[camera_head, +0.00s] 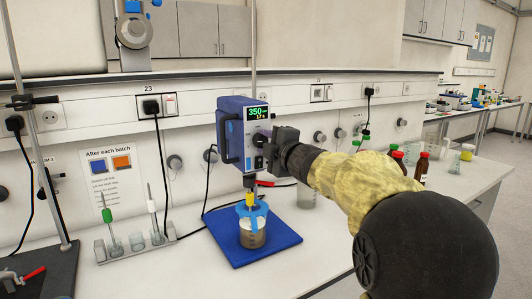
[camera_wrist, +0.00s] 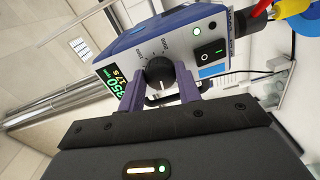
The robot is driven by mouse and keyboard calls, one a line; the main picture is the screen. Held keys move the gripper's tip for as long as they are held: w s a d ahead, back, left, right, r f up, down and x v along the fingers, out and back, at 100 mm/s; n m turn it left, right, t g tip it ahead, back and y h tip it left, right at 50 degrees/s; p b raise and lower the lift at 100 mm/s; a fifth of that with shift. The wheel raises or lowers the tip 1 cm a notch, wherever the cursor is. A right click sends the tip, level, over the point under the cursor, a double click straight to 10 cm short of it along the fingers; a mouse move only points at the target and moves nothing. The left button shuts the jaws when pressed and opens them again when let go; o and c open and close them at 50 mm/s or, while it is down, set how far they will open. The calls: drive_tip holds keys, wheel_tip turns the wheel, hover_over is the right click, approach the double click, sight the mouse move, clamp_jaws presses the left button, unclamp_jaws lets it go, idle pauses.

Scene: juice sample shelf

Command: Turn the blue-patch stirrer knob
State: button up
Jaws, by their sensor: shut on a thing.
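The overhead stirrer (camera_head: 236,112) is a blue box with a lit display reading 350 and 17 s, held above a beaker (camera_head: 252,237) of brownish liquid. A light-blue patch (camera_wrist: 212,70) shows on its front panel in the wrist view, beside the power switch. The dark round stirrer knob (camera_wrist: 159,70) sits on this panel, with a marked scale around it. My gripper (camera_wrist: 162,78) has its two purple fingers on either side of the knob, shut on it.
A blue mat (camera_head: 280,244) lies under the beaker. A rack (camera_head: 130,253) with glassware and a green-capped tool stands to the left. Red-capped bottles (camera_head: 421,168) stand behind my arm. A sign (camera_head: 110,180) hangs on the back panel. The bench front is clear around the mat.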

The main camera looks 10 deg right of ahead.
drive_tip(key=shift+f+n+b, duration=0.1)
drive_tip(key=shift+n+b, duration=2.1)
drive_tip(key=shift+n, duration=1.6)
drive_tip(key=o, duration=1)
drive_tip(key=v, duration=1.7)
drive_tip(key=shift+s, duration=0.2)
